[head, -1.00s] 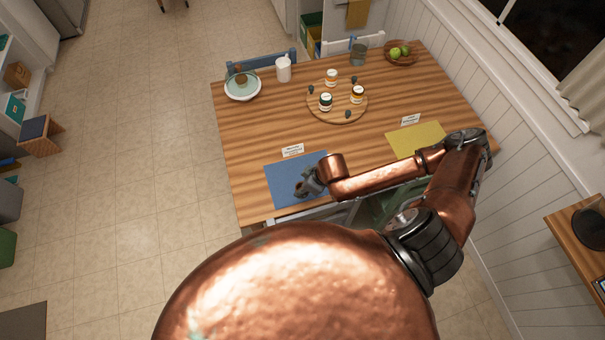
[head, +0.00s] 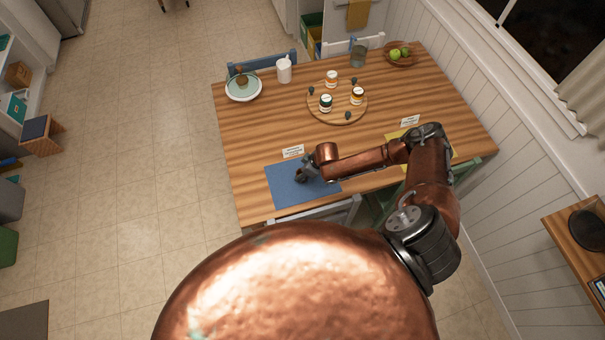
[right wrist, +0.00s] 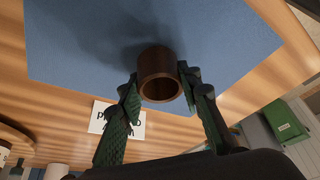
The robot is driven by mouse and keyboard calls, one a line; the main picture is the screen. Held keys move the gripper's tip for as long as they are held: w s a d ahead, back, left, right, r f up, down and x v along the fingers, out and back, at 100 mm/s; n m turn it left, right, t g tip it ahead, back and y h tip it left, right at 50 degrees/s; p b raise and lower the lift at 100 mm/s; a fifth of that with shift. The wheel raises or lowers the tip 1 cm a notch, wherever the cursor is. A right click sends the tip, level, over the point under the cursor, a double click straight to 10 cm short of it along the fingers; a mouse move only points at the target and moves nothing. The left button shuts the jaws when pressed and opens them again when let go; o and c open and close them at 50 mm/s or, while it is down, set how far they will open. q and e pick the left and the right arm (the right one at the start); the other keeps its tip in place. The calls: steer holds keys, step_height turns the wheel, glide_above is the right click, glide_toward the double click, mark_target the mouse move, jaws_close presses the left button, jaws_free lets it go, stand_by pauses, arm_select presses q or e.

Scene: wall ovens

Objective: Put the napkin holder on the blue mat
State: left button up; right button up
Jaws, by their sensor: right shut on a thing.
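The napkin holder (right wrist: 158,64) is a short brown ring in the right wrist view, held between the two green fingers of my right gripper (right wrist: 158,80). It is over the blue mat (right wrist: 75,50); I cannot tell whether it touches it. In the head view, my right gripper (head: 303,176) is above the upper middle of the blue mat (head: 290,195), and the holder cannot be made out there. My left gripper is not in view.
A white label card (head: 293,151) stands just behind the mat. A white chair back (head: 325,212) stands at the table's near edge.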

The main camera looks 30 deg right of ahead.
steer(key=shift+f, duration=0.3)
steer(key=shift+f, duration=0.1)
steer(key=o, duration=1.1)
steer(key=shift+o, duration=0.2)
steer(key=v, duration=1.2)
